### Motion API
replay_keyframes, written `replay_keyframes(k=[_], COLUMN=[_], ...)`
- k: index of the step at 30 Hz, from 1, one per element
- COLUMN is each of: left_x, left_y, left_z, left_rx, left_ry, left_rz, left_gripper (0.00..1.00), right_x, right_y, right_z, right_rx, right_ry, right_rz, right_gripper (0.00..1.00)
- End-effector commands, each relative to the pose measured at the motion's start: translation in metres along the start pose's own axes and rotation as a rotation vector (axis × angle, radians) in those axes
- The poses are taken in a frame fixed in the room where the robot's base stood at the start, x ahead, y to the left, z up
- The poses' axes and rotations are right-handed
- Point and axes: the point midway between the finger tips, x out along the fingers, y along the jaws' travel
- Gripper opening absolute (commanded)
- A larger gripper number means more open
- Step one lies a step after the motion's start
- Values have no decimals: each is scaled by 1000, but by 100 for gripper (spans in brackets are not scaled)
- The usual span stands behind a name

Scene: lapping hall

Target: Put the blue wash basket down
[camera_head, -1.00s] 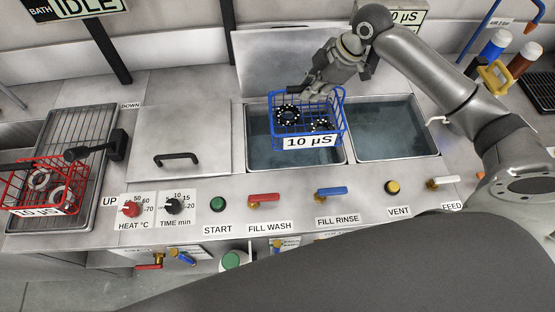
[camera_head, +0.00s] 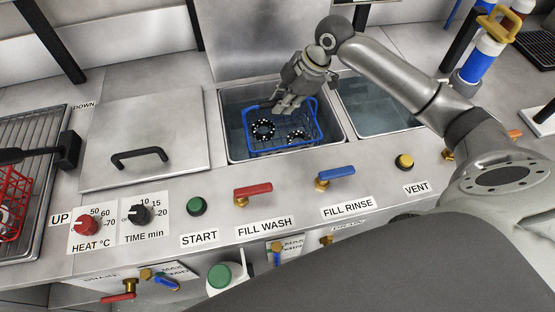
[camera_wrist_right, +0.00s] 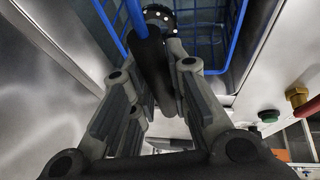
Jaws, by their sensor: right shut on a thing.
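The blue wash basket (camera_head: 284,146) is in the left open tank (camera_head: 236,100), its rim near the level of the tank's opening. Two black rings with white dots (camera_head: 263,130) lie in it. In the right wrist view, dark fingers close around a dark bar beside the blue wires (camera_wrist_right: 228,45). The basket's lower front is hard to make out, so I cannot tell whether it touches the tank floor. My left gripper is not in view.
A second open tank with water (camera_head: 377,106) lies to the right. A closed lid with a black handle (camera_head: 140,155) is to the left. A red basket (camera_head: 14,200) stands on a rack at the far left. Valve levers and knobs line the front panel, including the red lever (camera_head: 253,190).

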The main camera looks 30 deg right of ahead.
Motion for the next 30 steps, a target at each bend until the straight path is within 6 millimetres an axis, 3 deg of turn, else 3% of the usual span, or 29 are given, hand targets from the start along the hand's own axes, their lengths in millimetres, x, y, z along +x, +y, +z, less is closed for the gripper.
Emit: replay_keyframes(k=[1,5,30], left_x=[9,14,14], left_y=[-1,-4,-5], left_z=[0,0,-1], left_rx=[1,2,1], left_ry=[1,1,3], left_rz=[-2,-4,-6], left_gripper=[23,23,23], right_x=[7,12,101], right_y=[0,-2,-21], right_z=[2,4,42], right_rx=[-1,-1,0], right_ry=[3,3,2], right_rz=[4,4,4], right_gripper=[0,0,0])
